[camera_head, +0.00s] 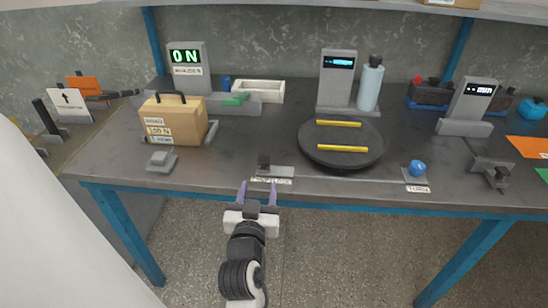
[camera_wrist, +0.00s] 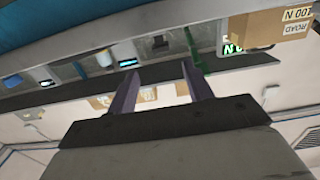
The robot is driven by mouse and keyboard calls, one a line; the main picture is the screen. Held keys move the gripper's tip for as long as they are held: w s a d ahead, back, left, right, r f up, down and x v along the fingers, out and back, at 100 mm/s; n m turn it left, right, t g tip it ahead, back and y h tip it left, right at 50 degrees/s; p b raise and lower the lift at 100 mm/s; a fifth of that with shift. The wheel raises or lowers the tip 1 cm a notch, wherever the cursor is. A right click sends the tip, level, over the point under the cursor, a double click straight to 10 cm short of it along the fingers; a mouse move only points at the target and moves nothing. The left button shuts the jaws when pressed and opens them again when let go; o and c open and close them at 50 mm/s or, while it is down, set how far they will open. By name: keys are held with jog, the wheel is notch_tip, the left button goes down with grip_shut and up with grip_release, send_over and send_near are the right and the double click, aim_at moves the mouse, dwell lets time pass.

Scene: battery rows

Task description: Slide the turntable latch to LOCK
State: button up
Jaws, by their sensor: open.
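The turntable (camera_head: 340,152) is a dark round disc with two yellow bars on top, on the bench right of centre. The latch, a small dark upright block (camera_head: 264,162), stands at the left of a light grey plate (camera_head: 283,172) by the bench's front edge. A label (camera_head: 271,181) on the plate's front is too small to read. My gripper (camera_head: 257,186) is open and empty, just in front of the bench edge below the latch. Its two purple fingers also show in the wrist view (camera_wrist: 160,80), with nothing between them. I cannot tell whether they touch the plate.
A thin rail (camera_head: 345,180) runs right along the front edge to a blue knob (camera_head: 417,168). A cardboard box (camera_head: 172,120) and a small grey block (camera_head: 161,160) stand at left. A grey display post (camera_head: 338,78) and a bottle (camera_head: 370,86) stand behind the turntable.

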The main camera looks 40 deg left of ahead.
aim_at(265, 156)
jog(key=p+x, duration=0.2)
jog(key=x, duration=1.1)
jog(key=shift+a+r, duration=0.1)
jog(key=shift+a, duration=0.05)
grip_shut()
jog(key=shift+p, duration=0.3)
